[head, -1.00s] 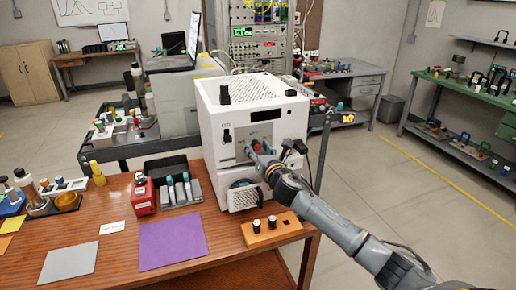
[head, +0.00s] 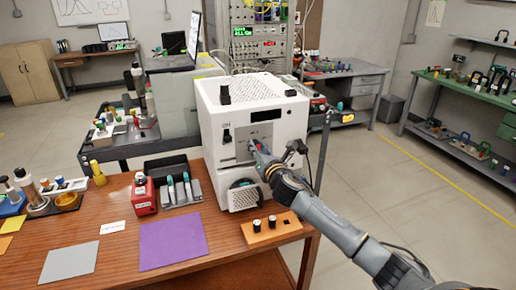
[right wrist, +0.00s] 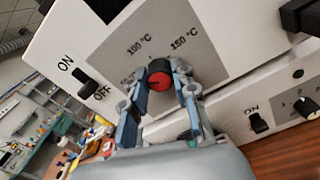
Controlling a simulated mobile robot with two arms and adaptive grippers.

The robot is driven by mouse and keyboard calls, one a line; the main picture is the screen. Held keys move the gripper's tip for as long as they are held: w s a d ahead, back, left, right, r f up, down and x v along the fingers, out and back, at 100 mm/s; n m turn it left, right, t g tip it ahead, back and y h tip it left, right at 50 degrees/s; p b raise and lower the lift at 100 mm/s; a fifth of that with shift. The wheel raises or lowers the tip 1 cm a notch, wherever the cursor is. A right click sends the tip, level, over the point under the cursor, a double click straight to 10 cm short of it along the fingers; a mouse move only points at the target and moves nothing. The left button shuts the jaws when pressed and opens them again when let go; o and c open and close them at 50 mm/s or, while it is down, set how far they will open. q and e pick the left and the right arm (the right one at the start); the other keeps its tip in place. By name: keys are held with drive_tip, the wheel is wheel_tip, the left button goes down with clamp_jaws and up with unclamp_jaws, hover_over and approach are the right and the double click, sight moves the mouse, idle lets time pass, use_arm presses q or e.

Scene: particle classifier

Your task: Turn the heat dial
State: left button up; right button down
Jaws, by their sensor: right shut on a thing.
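The heat dial (right wrist: 158,80) is a red-faced round knob with a black rim, on a grey panel marked 100 °C and 150 °C in the right wrist view. The panel is on the front of a white machine (head: 208,125) on the wooden table. My right gripper (right wrist: 162,72) is shut on the dial, one finger on each side. In the head view my right gripper (head: 258,153) reaches the panel from the lower right and mostly hides the dial. My left gripper is not in view.
A black ON/OFF switch (right wrist: 87,82) sits left of the dial. A lower white unit (right wrist: 240,112) has its own switch and small knob. An orange block (head: 268,232) with two black knobs and a purple mat (head: 172,243) lie in front.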

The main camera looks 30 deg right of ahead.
drive_tip(key=m, duration=0.6)
drive_tip(key=shift+p, duration=0.3)
drive_tip(key=m, duration=0.5)
drive_tip(key=shift+m, duration=0.4)
drive_tip(key=c, duration=1.1)
unclamp_jaws()
drive_tip(key=shift+o, duration=0.2)
drive_tip(key=v, duration=1.2)
